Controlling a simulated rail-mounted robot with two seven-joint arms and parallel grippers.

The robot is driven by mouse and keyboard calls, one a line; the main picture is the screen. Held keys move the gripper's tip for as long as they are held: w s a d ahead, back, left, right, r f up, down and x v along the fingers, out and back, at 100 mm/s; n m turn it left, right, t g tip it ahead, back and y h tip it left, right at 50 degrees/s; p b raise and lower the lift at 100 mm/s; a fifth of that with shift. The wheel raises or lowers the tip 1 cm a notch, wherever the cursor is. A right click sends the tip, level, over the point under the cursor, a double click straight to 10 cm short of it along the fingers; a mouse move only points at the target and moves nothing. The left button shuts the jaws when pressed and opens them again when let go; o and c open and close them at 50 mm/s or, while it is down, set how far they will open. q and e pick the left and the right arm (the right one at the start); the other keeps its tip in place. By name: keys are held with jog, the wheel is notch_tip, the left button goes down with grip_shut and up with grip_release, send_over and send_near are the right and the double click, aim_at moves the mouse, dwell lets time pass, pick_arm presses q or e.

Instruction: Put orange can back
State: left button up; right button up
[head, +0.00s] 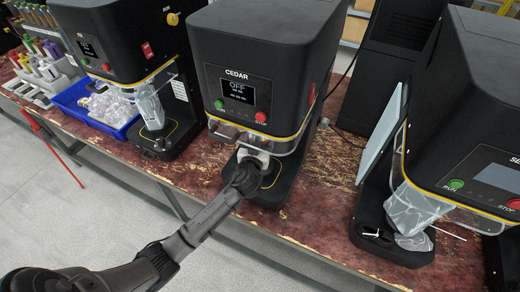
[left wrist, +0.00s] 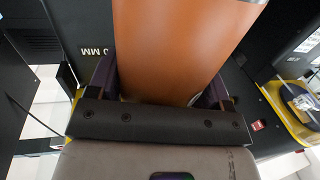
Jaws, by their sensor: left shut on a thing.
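The orange can (left wrist: 185,50) fills the upper middle of the left wrist view, held between the two dark fingers of my left gripper (left wrist: 160,92). In the head view my left gripper (head: 245,176) reaches in at the base of the black CEDAR seamer (head: 265,65), whose display reads OFF. The can's orange side cannot be made out there. A pale piece (head: 254,155) shows just beyond the fingers; I cannot tell what it is. Whether the can touches the machine's base is hidden by the gripper. My right gripper is not in view.
Another black seamer (head: 120,40) stands to the left, beside a blue tray (head: 75,97) of clear bags. A third seamer (head: 470,110) with a clear guard stands to the right. The reddish worktop (head: 315,195) is bare between the machines.

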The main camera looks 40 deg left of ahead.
pick_arm(q)
notch_tip(320, 180, down, 4)
jog(key=shift+w+r+b, duration=0.1)
jog(key=shift+b, duration=0.55)
jog(key=shift+f, duration=0.2)
jog(key=shift+w, duration=0.2)
jog(key=shift+s+f, duration=0.1)
jog(key=shift+f, duration=0.05)
jog(key=shift+f+b, duration=0.1)
jog(key=shift+b, duration=0.2)
jog(key=o, duration=1.4)
